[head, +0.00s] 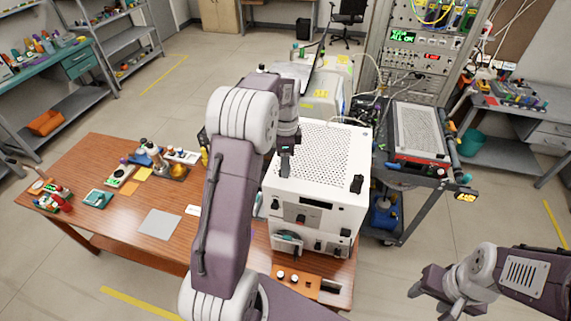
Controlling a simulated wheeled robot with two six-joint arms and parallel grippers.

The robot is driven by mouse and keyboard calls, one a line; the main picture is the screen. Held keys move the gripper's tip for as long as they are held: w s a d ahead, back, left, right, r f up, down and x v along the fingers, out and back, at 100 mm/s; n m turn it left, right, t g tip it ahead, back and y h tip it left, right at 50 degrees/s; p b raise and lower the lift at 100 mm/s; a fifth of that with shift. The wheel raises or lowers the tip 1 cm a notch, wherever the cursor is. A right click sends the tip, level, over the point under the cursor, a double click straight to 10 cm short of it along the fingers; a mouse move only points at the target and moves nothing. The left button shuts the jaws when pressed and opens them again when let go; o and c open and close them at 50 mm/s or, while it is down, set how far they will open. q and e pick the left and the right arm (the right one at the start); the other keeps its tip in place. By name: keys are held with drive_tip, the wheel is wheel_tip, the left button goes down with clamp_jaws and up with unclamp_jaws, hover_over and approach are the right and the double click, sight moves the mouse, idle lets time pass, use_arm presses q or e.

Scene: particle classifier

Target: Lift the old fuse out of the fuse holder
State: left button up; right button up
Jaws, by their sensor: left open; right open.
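A white instrument box (318,150) with a perforated top stands at the right end of the wooden table. Its front has several black knobs, dark sockets and a small lower panel. I cannot pick out the fuse holder or the old fuse; they are too small to tell or hidden. My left gripper (286,158) points down over the box's left top edge, seen mostly from behind, with nothing visible in it. My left arm hides part of the table and the box's left side. My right gripper (432,304) is open and empty, low at right, away from the box.
An orange-brown board (297,281) with white knobs lies before the box. The wooden table (110,205) holds small tools and a grey sheet (160,224) at left. A dark cart (408,172) with a red-framed unit stands right of the box.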

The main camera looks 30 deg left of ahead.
use_arm(q)
drive_tip(key=shift+a+f, duration=0.2)
drive_tip(key=shift+a, duration=0.05)
drive_tip(key=shift+c, duration=0.9)
drive_tip(key=shift+d, duration=0.1)
clamp_jaws()
drive_tip(key=shift+r, duration=0.15)
